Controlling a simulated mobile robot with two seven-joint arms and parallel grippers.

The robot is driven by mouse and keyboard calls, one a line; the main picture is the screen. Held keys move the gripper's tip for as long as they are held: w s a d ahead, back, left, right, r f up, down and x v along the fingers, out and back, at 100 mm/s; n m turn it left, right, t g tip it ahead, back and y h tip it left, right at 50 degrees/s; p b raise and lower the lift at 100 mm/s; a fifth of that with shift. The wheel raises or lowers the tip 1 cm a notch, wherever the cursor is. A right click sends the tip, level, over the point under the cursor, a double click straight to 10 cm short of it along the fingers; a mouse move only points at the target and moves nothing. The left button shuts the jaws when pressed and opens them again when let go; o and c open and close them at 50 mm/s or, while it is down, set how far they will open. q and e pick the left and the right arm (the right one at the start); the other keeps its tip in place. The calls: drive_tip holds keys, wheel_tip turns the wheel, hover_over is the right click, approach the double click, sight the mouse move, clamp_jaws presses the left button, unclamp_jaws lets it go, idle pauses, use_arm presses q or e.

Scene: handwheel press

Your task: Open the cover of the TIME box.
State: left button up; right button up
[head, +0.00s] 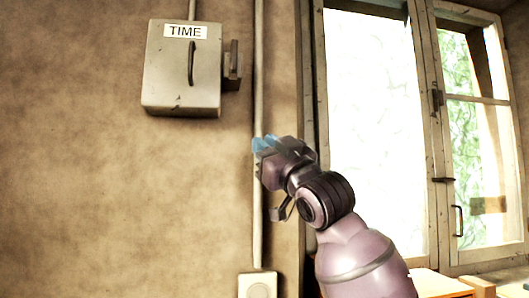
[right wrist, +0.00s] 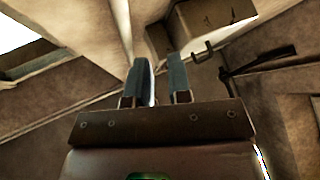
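The TIME box (head: 207,78) is a grey box on the wall at the upper left of the head view. Its front cover is shut and carries a white TIME label and a dark upright handle (head: 191,63). My right gripper (head: 265,145) is below and to the right of the box, apart from it, with its blue fingertips pointing left. In the right wrist view the two blue fingers (right wrist: 160,82) stand apart with nothing between them. My left gripper is not in view.
A small block (head: 232,66) sticks out at the box's right side. A vertical pipe (head: 258,70) runs down the wall behind my right gripper to a small socket box (head: 257,285). A window (head: 375,100) is at the right. The wall below the TIME box is clear.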

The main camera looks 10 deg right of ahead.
drive_tip(key=d+f+m+g+h, duration=0.1)
drive_tip(key=d+f+m+h, duration=0.3)
drive_tip(key=f, duration=1.9)
drive_tip(key=d+f+m+g+h, duration=0.1)
drive_tip(key=d+f+h, duration=0.4)
drive_tip(key=f, duration=1.8)
drive_tip(key=s+d+f+m+g+h, duration=0.1)
drive_tip(key=s+d+f+g, duration=0.1)
drive_tip(key=s+f, duration=0.7)
drive_tip(key=s+d+f+m+g+h, duration=0.1)
drive_tip(key=s+d+f+m+g, duration=0.1)
drive_tip(key=s+f, duration=0.8)
drive_tip(key=s+d+f+m+g+h, duration=0.1)
drive_tip(key=s+d+f+g, duration=0.2)
drive_tip(key=s+f, duration=0.6)
wheel_tip(320, 180, down, 4)
drive_tip(key=shift+s+d+r+g+h, duration=0.15)
drive_tip(key=shift+d+g+h, duration=0.2)
drive_tip(key=shift+d, duration=0.55)
